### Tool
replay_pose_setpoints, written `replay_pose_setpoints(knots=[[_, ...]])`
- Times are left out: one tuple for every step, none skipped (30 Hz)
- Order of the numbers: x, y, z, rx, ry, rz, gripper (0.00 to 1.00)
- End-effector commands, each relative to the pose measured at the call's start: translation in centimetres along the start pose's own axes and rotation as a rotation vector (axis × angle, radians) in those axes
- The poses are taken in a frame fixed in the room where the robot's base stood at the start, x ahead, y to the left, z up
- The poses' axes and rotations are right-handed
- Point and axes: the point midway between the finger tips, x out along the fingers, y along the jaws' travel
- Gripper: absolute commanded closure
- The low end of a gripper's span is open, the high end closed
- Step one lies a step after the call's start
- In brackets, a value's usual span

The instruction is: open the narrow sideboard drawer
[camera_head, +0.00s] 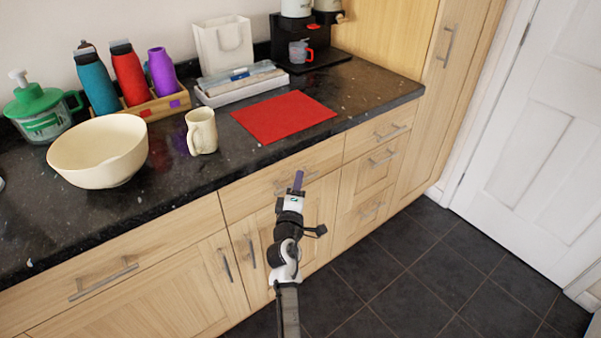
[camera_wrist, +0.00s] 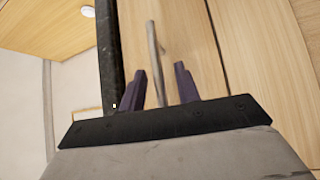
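The wooden sideboard has several drawers under a black counter. My gripper (camera_head: 298,180) is in front of the drawer front (camera_head: 245,193) in the middle of the head view, left of the narrower drawer column (camera_head: 365,140). In the wrist view my gripper (camera_wrist: 160,82) is open, with one dark finger on each side of a grey bar handle (camera_wrist: 153,45). The handle lies between the fingers, and a gap shows on both sides. Its drawer front (camera_wrist: 180,40) looks closed. In the head view my gripper partly hides this handle.
On the counter (camera_head: 225,165) stand a cream bowl (camera_head: 95,155), a cream mug (camera_head: 201,132), a red mat (camera_head: 283,116), bottles and a coffee machine. Door handles (camera_head: 226,265) stick out below. A white door (camera_head: 535,130) stands at right; the dark tiled floor (camera_head: 420,280) is clear.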

Motion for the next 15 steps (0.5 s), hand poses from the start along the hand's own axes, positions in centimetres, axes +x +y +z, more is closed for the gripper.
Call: replay_pose_setpoints(knots=[[-0.04, 0.08, -0.03, 0.000, 0.000, 0.000, 0.68], [-0.05, 0.09, -0.04, 0.000, 0.000, 0.000, 0.68], [-0.06, 0.10, -0.04, 0.000, 0.000, 0.000, 0.68], [-0.07, 0.10, -0.04, 0.000, 0.000, 0.000, 0.68], [-0.07, 0.10, -0.05, 0.000, 0.000, 0.000, 0.68], [-0.08, 0.10, -0.05, 0.000, 0.000, 0.000, 0.68], [-0.08, 0.10, -0.05, 0.000, 0.000, 0.000, 0.68], [-0.08, 0.09, -0.05, 0.000, 0.000, -0.001, 0.68], [-0.08, 0.08, -0.05, 0.000, 0.000, -0.001, 0.68], [-0.08, 0.09, -0.05, 0.000, 0.000, 0.000, 0.68], [-0.08, 0.08, -0.05, 0.000, 0.000, 0.000, 0.68], [-0.07, 0.08, -0.05, 0.000, 0.000, 0.000, 0.70], [-0.07, 0.08, -0.05, 0.000, 0.000, 0.000, 0.74], [-0.07, 0.08, -0.05, 0.000, 0.000, -0.001, 0.78], [-0.07, 0.08, -0.05, 0.000, 0.000, 0.000, 0.83]])
